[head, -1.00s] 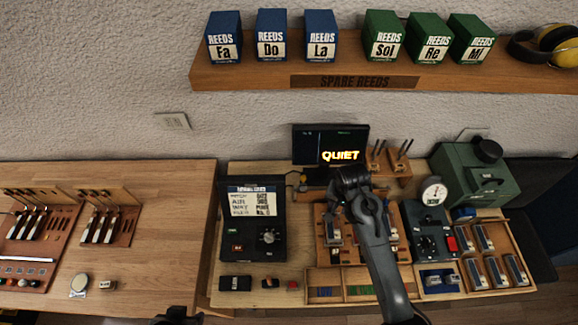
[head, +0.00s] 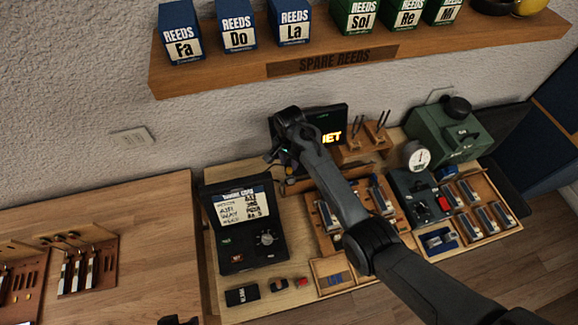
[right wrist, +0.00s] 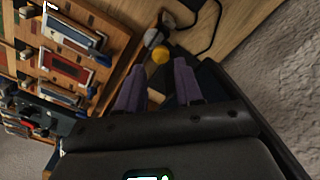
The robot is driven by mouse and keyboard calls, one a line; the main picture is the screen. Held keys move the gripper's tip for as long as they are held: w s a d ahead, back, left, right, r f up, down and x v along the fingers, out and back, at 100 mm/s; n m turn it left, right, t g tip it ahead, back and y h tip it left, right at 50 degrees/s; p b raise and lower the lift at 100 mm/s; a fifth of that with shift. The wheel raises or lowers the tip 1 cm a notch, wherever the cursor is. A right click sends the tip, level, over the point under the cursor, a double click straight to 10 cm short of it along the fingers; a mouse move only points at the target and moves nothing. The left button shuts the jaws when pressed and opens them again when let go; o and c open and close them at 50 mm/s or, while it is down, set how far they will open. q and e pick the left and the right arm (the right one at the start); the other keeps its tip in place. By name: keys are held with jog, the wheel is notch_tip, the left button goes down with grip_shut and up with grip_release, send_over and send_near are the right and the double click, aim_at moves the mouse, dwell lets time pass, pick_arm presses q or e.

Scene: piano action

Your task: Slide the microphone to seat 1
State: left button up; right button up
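My right gripper (head: 280,157) is in front of the black screen (head: 335,118), at the left end of a wooden rail. In the right wrist view its two purple fingers (right wrist: 160,64) are apart with nothing held between them. Just beyond the tips is a small round yellow piece (right wrist: 163,54) beside a grey rounded piece (right wrist: 152,36). These may be the microphone, but I cannot tell for sure. The seat marks cannot be made out, and my right arm hides part of the rail. A dark part at the bottom edge may be my left gripper (head: 178,320); its fingers do not show.
A black case with a written card (head: 240,240) stands left of my right arm. Reed trays, a gauge (head: 416,156) and a green machine (head: 450,130) stand to the right. A shelf of reed boxes (head: 365,60) hangs above. The left table (head: 140,220) has free room.

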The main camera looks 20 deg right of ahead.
aim_at(290, 169)
jog(key=shift+f, duration=2.15)
jog(key=shift+c, duration=0.3)
grip_shut()
jog(key=shift+d, duration=0.1)
